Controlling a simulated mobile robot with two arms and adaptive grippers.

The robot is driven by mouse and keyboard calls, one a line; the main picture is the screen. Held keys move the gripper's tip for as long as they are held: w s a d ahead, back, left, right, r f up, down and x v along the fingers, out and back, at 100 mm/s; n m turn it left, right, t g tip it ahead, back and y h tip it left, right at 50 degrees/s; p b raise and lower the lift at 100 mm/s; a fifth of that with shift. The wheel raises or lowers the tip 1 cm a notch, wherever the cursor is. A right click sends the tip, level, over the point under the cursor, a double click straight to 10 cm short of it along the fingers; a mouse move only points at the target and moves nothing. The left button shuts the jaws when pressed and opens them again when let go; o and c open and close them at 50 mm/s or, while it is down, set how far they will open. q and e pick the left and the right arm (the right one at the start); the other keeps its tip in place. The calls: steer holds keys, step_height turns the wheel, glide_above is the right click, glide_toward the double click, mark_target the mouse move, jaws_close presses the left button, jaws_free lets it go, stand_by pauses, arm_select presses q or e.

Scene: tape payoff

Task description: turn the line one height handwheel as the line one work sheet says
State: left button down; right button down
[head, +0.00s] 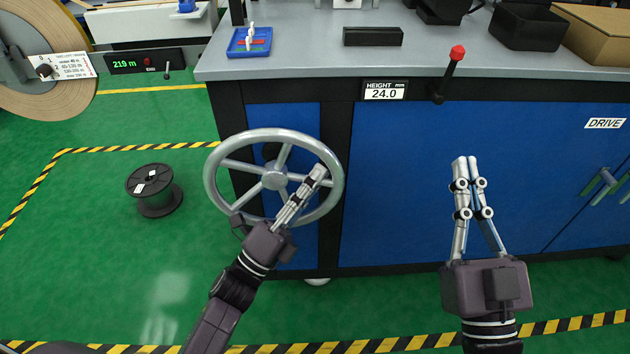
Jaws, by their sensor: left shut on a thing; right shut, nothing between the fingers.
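The height handwheel (275,177) is a grey spoked wheel on the blue and black front of the machine cabinet. My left gripper (318,172) is shut on the handwheel at the right side of its rim. The height display (384,90) above and to the right of the wheel reads 24.0 mm. My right gripper (465,160) is shut and empty in front of the blue cabinet door, apart from it. No line one work sheet can be made out with certainty.
The cabinet's grey top (310,65) carries a blue tray (250,48), black bins and a cardboard box (595,35). A red-knobbed lever (450,72) sticks out at its front edge. A black spool (153,188) stands on the green floor. A length display (146,61) reads 219 m.

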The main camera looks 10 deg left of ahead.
arm_select(q)
steer(key=shift+a, duration=0.1)
steer(key=c, duration=2.2)
jaws_free()
steer(key=shift+c, duration=0.2)
steer(key=v, duration=1.2)
